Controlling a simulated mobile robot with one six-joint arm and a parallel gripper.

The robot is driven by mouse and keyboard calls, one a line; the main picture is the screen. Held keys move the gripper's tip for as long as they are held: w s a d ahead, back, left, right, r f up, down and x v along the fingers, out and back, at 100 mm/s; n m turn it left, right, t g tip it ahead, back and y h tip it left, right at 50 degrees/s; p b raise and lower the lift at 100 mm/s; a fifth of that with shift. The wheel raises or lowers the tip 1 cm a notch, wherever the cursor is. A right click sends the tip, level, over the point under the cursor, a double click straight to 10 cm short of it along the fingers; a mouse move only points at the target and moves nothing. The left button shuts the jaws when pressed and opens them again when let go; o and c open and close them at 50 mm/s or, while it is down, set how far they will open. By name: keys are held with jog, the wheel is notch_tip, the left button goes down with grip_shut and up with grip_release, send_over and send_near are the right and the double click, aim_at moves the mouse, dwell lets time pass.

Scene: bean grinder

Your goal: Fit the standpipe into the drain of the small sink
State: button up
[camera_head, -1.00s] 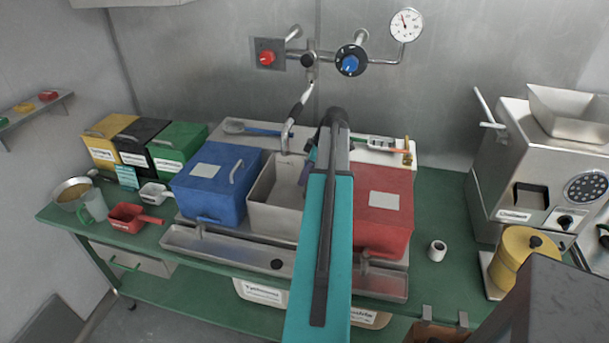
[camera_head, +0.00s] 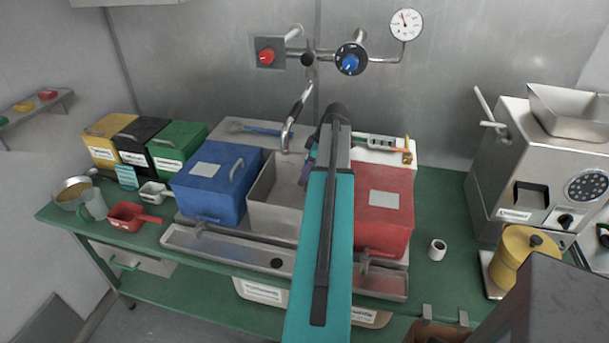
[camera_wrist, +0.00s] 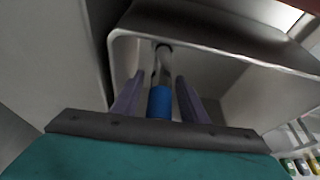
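My gripper (camera_wrist: 160,84) is over the small steel sink (camera_head: 265,217). Its two purple fingers stand on either side of a pipe with a blue near part (camera_wrist: 160,102), which looks like the standpipe. Narrow strips show between blue part and fingers, so I cannot tell whether they touch it. The grey part of the pipe runs away from me into the sink, which also shows in the wrist view (camera_wrist: 225,62), and reaches a dark round spot (camera_wrist: 163,47). I cannot tell whether the pipe is seated in a drain. In the head view my arm hides the pipe.
A blue box (camera_head: 213,184) stands left of the sink and a red box (camera_head: 384,214) right of it. A tap spout (camera_head: 296,115) hangs over the sink's back edge. A steel trough (camera_head: 225,248) runs in front. A white roll (camera_head: 437,249) stands on the green table.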

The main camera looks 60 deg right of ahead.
jog(key=b+v, duration=0.2)
jog(key=v, duration=0.9)
jog(key=shift+r, duration=0.1)
dwell(0.7)
